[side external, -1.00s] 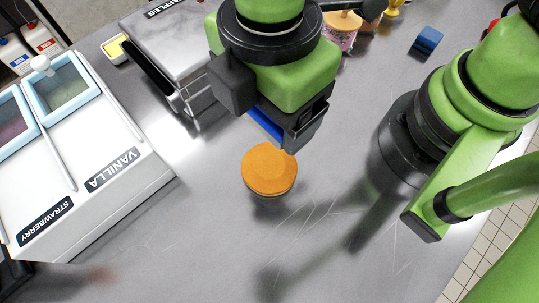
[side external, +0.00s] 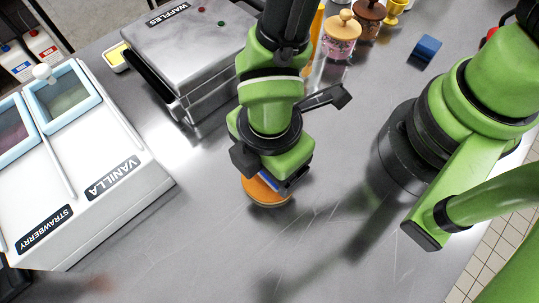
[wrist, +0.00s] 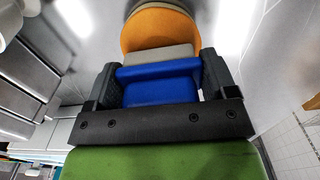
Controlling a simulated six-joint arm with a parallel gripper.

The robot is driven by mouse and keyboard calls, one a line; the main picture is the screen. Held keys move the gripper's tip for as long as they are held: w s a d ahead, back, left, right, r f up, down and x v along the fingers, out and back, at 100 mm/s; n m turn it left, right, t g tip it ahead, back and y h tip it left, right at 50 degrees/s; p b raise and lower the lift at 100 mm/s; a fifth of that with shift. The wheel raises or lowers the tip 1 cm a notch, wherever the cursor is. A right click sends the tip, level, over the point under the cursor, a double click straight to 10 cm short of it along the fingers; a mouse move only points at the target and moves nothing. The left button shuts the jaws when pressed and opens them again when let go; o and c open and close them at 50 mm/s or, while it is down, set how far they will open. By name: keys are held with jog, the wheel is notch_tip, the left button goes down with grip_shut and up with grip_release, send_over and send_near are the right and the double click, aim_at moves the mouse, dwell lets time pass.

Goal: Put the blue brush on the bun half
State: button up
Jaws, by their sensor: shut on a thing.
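The blue brush (wrist: 160,84), a blue block with a grey edge, is between the two fingers of my gripper (wrist: 160,72) in the wrist view. In the side view my gripper (side external: 273,181) is low over the bun half, and a strip of the brush (side external: 267,179) shows beneath it. The bun half (side external: 257,194) is a round orange-brown piece on the steel counter, partly hidden by my gripper. It also shows past the brush in the wrist view (wrist: 160,28). I cannot tell whether brush and bun touch.
A waffle maker (side external: 190,45) stands behind, left of my arm. A white ice-cream tub unit (side external: 135,200) is at the left. A second blue block (side external: 427,47) and lidded jars (side external: 341,38) are at the back. The front of the counter (side external: 220,250) is clear.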

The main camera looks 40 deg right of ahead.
jog(key=shift+f, duration=0.1)
jog(key=o, duration=0.9)
jog(key=shift+c, duration=0.2)
